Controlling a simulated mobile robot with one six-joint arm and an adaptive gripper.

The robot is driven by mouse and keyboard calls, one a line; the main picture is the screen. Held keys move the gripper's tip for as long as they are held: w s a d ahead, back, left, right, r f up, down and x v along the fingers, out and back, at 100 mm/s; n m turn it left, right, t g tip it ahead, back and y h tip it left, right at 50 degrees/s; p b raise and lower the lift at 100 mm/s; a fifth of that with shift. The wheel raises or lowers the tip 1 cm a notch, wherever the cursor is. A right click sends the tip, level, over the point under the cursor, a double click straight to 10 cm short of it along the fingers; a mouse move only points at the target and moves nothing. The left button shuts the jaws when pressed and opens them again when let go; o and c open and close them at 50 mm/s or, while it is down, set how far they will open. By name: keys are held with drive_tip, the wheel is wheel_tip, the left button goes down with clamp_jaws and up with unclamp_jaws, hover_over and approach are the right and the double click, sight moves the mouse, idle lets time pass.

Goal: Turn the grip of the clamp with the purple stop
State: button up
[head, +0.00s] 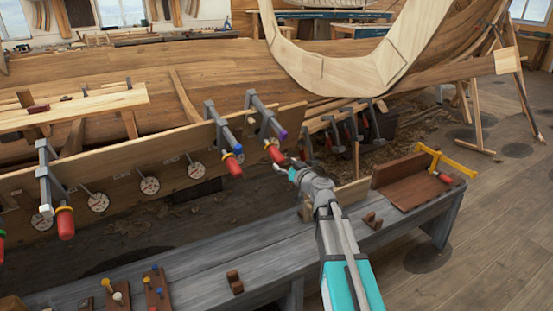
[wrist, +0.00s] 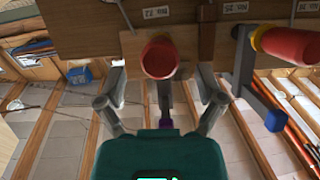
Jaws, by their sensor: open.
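The clamp with the purple stop (head: 282,134) hangs on the plank's upper edge, near the plank's right end. Its grey frame (head: 258,113) stands above and its red grip (head: 271,152) points down toward my gripper (head: 287,165). In the wrist view the red grip (wrist: 160,58) shows end-on between my two open fingers, with a gap on each side. The purple stop (wrist: 167,122) shows only as a small patch above my gripper's body. In the head view my gripper's tip partly covers the lower end of the grip.
A clamp with a blue stop (head: 238,149) and red grip (head: 232,167) hangs just left; in the wrist view its blue stop (wrist: 274,120) is close to my right finger. Another clamp (head: 47,180) is farther left. A grey bench (head: 190,262) lies below my arm.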

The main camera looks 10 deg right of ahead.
sight(277, 158)
drive_tip(key=shift+x, duration=2.5)
drive_tip(key=shift+c, duration=0.2)
drive_tip(key=c, duration=1.1)
